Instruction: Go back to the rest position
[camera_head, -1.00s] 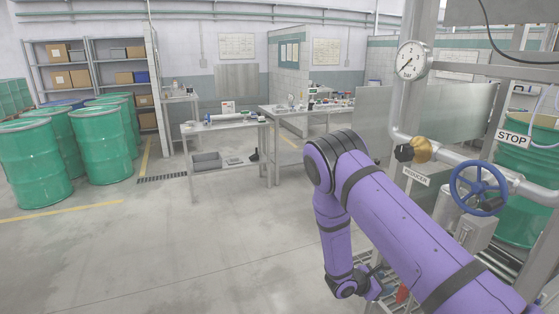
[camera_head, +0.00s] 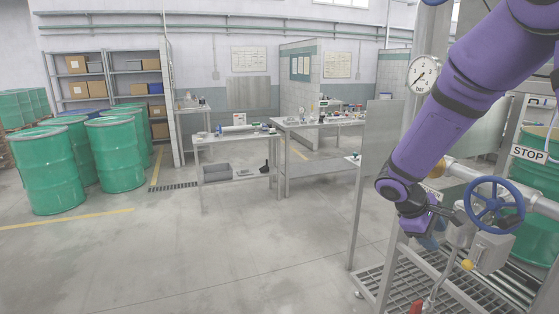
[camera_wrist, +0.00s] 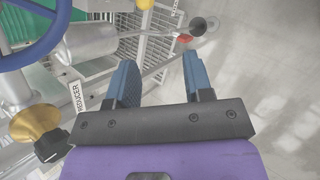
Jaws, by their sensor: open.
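My gripper (camera_wrist: 160,80) shows in the wrist view with its two blue fingers spread apart and nothing between them. In the head view my purple arm reaches down from the upper right, and my gripper (camera_head: 430,240) hangs low beside the pipework, partly hidden by the arm. In the wrist view a brass-coloured knob (camera_wrist: 36,122) and the REDUCER label (camera_wrist: 77,97) lie left of the fingers.
A blue handwheel (camera_head: 495,203) is close right of my gripper, with a pressure gauge (camera_head: 423,73) above. A metal grating (camera_head: 450,290) lies below. Green drums (camera_head: 48,170) stand far left, and two worktables (camera_head: 235,138) stand at the back. The middle floor is clear.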

